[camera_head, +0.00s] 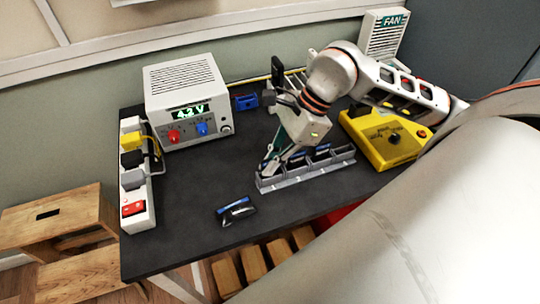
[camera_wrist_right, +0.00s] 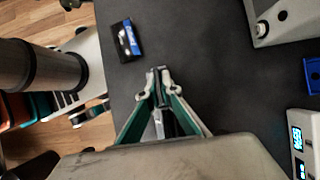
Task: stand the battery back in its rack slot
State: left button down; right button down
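A loose battery (camera_head: 235,210), black with a blue band, lies flat on the dark table near its front edge. It also shows in the right wrist view (camera_wrist_right: 127,40), beyond my fingertips and apart from them. The grey rack (camera_head: 308,176) stands to its right, with several blue-topped batteries (camera_head: 321,152) in it. My right gripper (camera_head: 268,168) is over the rack's left end, hiding part of it. In the wrist view its fingertips (camera_wrist_right: 159,73) are together, with no battery visible between them. My left gripper is out of view.
A white power supply (camera_head: 187,101) reading 4.2 V stands at the back left. A power strip (camera_head: 137,190) runs along the left edge. A yellow tester (camera_head: 378,143) is right of the rack, and a small blue item (camera_head: 246,102) is behind. The table (camera_head: 185,235) around the battery is clear.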

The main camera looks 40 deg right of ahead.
jog(key=c, duration=2.2)
grip_release()
jog(key=v, duration=1.2)
